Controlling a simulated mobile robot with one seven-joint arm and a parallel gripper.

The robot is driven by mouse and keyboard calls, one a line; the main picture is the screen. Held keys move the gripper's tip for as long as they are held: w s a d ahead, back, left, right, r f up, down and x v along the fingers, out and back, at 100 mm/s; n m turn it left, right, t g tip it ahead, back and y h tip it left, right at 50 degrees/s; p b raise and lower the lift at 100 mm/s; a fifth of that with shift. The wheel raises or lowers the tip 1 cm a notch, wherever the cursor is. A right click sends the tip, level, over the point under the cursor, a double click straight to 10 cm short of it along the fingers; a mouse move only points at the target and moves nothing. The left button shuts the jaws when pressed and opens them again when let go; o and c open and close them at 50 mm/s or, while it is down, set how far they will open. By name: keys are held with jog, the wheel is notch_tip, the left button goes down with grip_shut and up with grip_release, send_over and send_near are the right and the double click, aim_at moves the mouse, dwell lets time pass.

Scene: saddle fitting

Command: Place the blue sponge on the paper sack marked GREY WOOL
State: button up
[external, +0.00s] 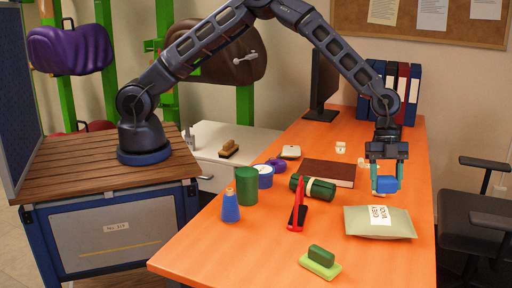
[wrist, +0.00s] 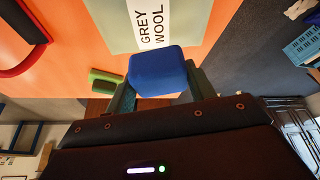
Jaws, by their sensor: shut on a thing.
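My gripper (external: 387,181) is shut on the blue sponge (external: 387,183), a small blue block. It holds the sponge in the air near the right side of the orange table. In the wrist view the sponge (wrist: 158,72) sits between the two fingers. The paper sack (external: 380,223) lies flat on the table; it is pale grey-green with a white label. In the wrist view the sack (wrist: 112,20) shows the label GREY WOOL (wrist: 152,22) beyond the sponge. The sponge appears apart from the sack, and it hides part of the sack in the wrist view.
A red-handled tool (external: 298,207), a dark green roll (external: 313,187) and a brown book (external: 328,173) lie left of the sack. A green brush-like block (external: 320,262) is at the front. A blue bottle (external: 230,207) and green cylinder (external: 247,186) stand at left. A black chair (external: 475,220) is at right.

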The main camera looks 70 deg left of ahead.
aim_at(382, 215)
jog(key=shift+f, duration=3.45)
jog(key=o, duration=1)
jog(key=shift+f, duration=0.1)
